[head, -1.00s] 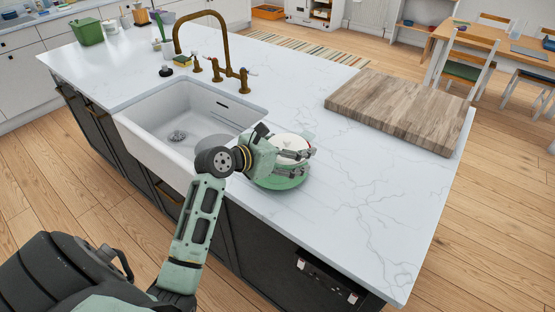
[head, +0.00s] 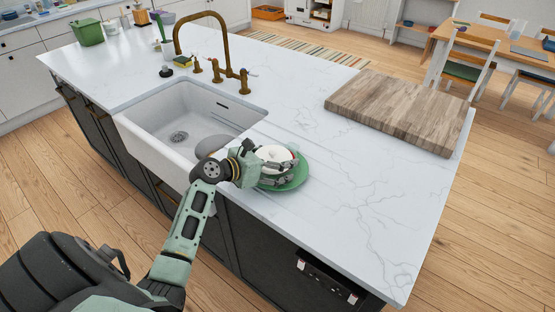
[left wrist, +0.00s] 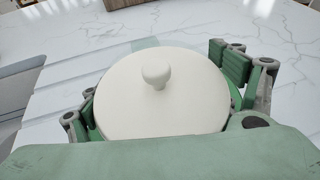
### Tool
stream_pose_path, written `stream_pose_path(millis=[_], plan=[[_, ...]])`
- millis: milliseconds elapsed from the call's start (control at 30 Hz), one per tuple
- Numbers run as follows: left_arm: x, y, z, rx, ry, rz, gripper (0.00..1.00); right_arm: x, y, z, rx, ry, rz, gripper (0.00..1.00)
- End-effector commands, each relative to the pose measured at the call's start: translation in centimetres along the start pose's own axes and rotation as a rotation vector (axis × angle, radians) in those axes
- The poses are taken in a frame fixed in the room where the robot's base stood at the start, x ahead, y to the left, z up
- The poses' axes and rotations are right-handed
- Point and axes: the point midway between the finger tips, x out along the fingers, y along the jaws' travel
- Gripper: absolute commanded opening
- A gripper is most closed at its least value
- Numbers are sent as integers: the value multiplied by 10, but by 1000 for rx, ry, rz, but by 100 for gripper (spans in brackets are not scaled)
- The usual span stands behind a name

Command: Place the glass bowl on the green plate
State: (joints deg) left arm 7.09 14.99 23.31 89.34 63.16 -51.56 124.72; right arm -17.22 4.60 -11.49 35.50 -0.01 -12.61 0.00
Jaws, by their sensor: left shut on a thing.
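The green plate (head: 297,178) lies on the white counter, right of the sink. My left gripper (head: 278,164) is over the plate and shut on the glass bowl, which shows mainly as a round white lid (head: 272,154). In the left wrist view the white lid with its knob (left wrist: 156,75) fills the middle, with green finger pads on both sides; the bowl's glass sides are hidden below it. The bowl looks level and low over the plate's left part; I cannot tell whether it touches the plate. My right gripper is not in view.
The white sink (head: 190,120) with a brass tap (head: 228,72) is left of the plate. A wooden board (head: 400,108) lies at the counter's right. The counter (head: 355,205) to the right of the plate is clear. A green container (head: 88,32) stands at the far left.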

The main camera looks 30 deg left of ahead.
Motion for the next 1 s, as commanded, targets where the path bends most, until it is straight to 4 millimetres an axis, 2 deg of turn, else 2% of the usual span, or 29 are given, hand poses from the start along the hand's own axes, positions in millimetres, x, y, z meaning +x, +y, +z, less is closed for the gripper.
stream_pose_path(millis=[67,100,267,700,867,1000], plan=[[0,0,1,0,-4,1,41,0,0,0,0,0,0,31],[1,0,-2,0,0,0,85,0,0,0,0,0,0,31],[1,0,-1,0,0,-1,99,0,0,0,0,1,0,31],[-2,0,0,1,0,0,100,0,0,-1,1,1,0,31],[-23,0,-1,2,0,1,100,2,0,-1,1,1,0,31],[-54,0,-2,4,2,1,100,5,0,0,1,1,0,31]])
